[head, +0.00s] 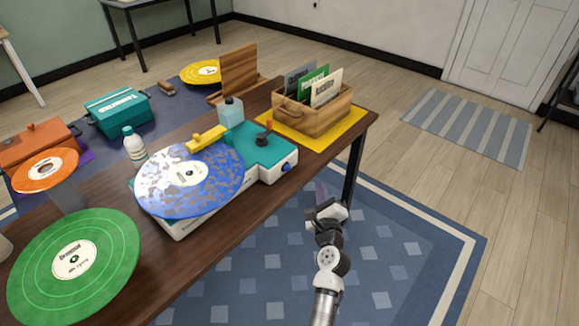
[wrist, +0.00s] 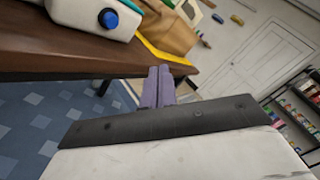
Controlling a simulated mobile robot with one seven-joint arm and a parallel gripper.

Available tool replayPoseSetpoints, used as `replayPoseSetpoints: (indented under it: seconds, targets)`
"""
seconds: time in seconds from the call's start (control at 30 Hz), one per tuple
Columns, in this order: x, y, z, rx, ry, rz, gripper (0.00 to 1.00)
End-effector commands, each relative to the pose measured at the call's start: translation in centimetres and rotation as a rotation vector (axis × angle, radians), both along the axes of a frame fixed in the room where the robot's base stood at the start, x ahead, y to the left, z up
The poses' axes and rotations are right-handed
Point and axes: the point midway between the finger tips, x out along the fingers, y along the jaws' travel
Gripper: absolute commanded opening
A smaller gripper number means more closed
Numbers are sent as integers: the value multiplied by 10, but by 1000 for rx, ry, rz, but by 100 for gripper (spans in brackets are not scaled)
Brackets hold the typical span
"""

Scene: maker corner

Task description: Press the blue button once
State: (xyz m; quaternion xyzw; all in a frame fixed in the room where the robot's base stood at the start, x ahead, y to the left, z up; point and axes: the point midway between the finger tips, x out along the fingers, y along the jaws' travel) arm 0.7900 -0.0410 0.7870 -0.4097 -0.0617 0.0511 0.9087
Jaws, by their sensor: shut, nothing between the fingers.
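The blue button (head: 286,167) is on the front right face of the white and teal record player (head: 262,150), which stands on the wooden table. In the wrist view the blue button (wrist: 108,18) shows at the upper left on the white casing. My gripper (head: 323,190) is off the table's front edge, to the right of and lower than the button, apart from it. In the wrist view my gripper's purple fingers (wrist: 158,86) are shut together with nothing between them. A blue speckled record (head: 190,182) lies on the player.
A wooden crate of records (head: 312,112) sits on a yellow mat behind the player. A green record (head: 73,262) and an orange record (head: 46,170) are on the left. The table edge (wrist: 60,62) is close to my fingers. The space over the blue rug (head: 385,250) is open.

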Motion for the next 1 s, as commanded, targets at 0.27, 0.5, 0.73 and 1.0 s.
replayPoseSetpoints:
  seconds: [0.27, 0.5, 0.73, 1.0]
  targets:
    - [4, 6, 2, -1, -1, 2, 0]
    - [21, 30, 4, -2, -1, 4, 0]
    - [40, 55, 4, -1, -1, 3, 0]
    - [51, 71, 1, -2, -1, 1, 0]
